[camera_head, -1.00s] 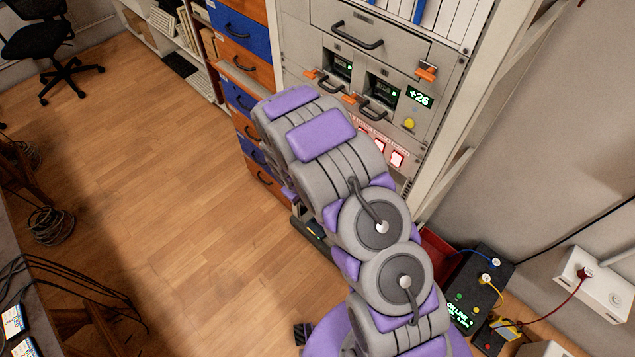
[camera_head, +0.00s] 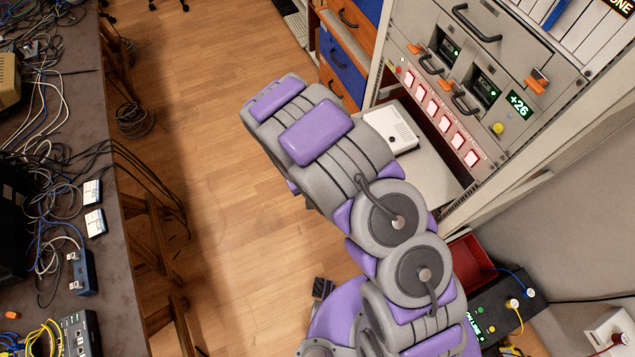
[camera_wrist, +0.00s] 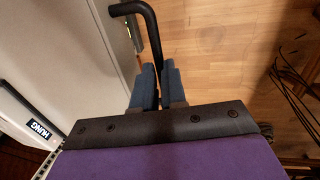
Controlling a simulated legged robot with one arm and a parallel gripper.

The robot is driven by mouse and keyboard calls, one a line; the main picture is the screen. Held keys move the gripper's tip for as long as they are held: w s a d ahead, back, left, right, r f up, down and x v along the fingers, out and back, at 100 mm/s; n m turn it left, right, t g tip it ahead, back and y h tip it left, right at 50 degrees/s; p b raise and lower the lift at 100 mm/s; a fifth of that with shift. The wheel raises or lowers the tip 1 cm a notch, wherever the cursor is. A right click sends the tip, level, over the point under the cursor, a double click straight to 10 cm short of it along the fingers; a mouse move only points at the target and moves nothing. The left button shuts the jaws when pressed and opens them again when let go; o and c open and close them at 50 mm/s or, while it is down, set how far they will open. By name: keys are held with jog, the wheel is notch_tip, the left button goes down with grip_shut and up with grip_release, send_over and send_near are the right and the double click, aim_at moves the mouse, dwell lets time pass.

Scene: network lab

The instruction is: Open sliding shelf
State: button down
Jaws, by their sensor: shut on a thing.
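The sliding shelf (camera_head: 432,172) is a pale flat panel below the row of lit buttons in the head view, sticking out of the rack. A white device (camera_head: 390,128) lies on it. In the wrist view the shelf (camera_wrist: 75,38) fills the upper left, with a black bent handle (camera_wrist: 150,28) at its edge. My gripper (camera_wrist: 158,82) has its blue-grey fingers shut on the lower part of this handle. In the head view my arm hides the gripper, the handle and part of the shelf.
The grey rack (camera_head: 520,90) holds the panels above the shelf. Blue and orange drawers (camera_head: 343,62) stand beside it. A cluttered workbench (camera_head: 115,250) runs along the left. Open wooden floor (camera_head: 220,130) lies between.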

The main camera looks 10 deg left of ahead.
jog(key=shift+s+d+f, duration=0.15)
jog(key=shift+s, duration=0.2)
jog(key=c, duration=1.5)
grip_release()
jog(key=shift+c, duration=0.2)
jog(key=o, duration=0.4)
jog(key=shift+w, duration=0.1)
jog(key=shift+c, duration=0.2)
notch_tip(320, 180, up, 17)
jog(key=s+a+p, duration=0.1)
jog(key=a+p, duration=0.1)
jog(key=shift+s+a, duration=0.3)
jog(key=shift+a, duration=0.1)
